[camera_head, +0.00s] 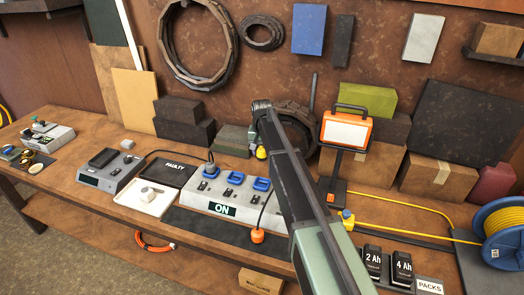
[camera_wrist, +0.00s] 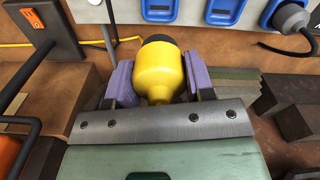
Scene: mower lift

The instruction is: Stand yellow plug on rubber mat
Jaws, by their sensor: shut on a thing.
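The yellow plug (camera_head: 261,153) hangs below my gripper (camera_head: 262,137) in the head view, in the air near the rear right of the grey socket box marked ON. In the wrist view my gripper (camera_wrist: 160,80) is shut on the yellow plug (camera_wrist: 158,72), with a purple pad on each side. The plug's dark end points away from the palm. A dark flat mat (camera_head: 205,222), seemingly the rubber mat, lies on the bench in front of the socket box. My arm covers its right part.
The socket box (camera_head: 200,195) has blue sockets and a grey plug with a cable. An orange plug (camera_head: 257,236) stands at its front right. A work lamp (camera_head: 345,130) stands right of my arm. Battery packs (camera_head: 385,265) and a blue cable reel (camera_head: 500,235) are farther right.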

